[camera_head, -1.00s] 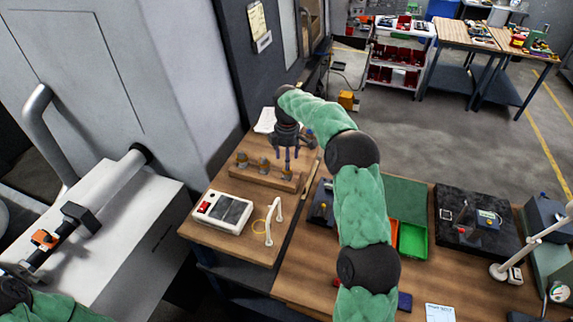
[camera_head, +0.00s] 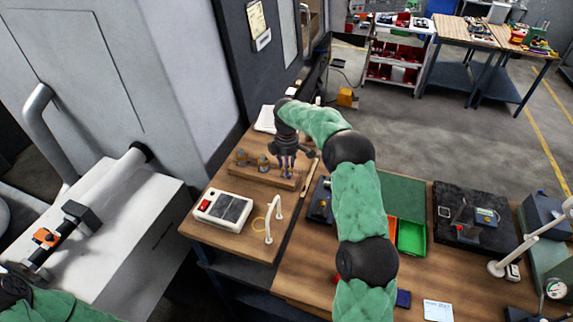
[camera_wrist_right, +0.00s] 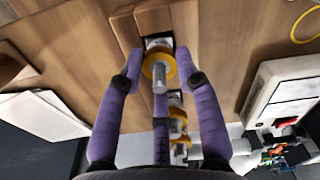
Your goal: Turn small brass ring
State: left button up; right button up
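A wooden rack (camera_head: 262,177) on the small bench carries brass-coloured rings on upright pegs, with one ring (camera_head: 241,156) at the left and another (camera_head: 263,161) in the middle. My right gripper (camera_head: 287,172) points down over the rack's right end. In the right wrist view, its purple fingers (camera_wrist_right: 158,62) stand apart on either side of a brass ring (camera_wrist_right: 149,68) around a grey peg; gaps show between fingers and ring. Another ring (camera_wrist_right: 178,118) lies beyond. I cannot tell which ring is the small one.
A white box with a red switch (camera_head: 222,208) and a white stand (camera_head: 273,220) sit in front of the rack. A large grey machine (camera_head: 100,75) is at the left. A green bin (camera_head: 412,238) and a dark slab (camera_head: 470,218) are on the right bench.

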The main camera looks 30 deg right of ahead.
jog(key=shift+m+b, duration=0.65)
jog(key=shift+m, duration=1.25)
jog(key=o, duration=1.2)
jog(key=shift+w, duration=0.1)
notch_tip(320, 180, up, 12)
